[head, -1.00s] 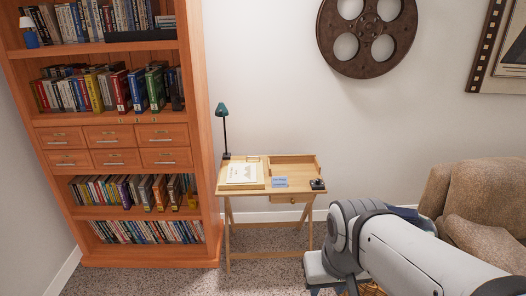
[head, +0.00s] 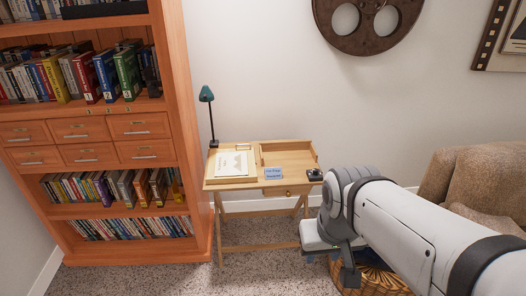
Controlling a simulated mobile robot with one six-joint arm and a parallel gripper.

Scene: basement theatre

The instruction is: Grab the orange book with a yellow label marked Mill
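The orange bookcase (head: 182,110) stands at the left with several shelves of books. On the shelf just under the drawers, near its right end, stand an orange-brown book (head: 142,188) and another orange-brown book with a yellowish patch (head: 158,184). Their lettering is too small to read, so I cannot tell which is marked Mill. My gripper (head: 349,276) hangs at the lower right, in front of the desk and well apart from the bookcase. Its fingers are small and dark here, and their opening is unclear.
A small wooden desk (head: 226,184) with a green lamp (head: 207,96), papers (head: 233,164) and a blue card (head: 273,173) stands right of the bookcase. A brown armchair (head: 485,185) is at the right. A patterned round thing (head: 378,280) is below my arm. Carpet (head: 180,270) before the bookcase is clear.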

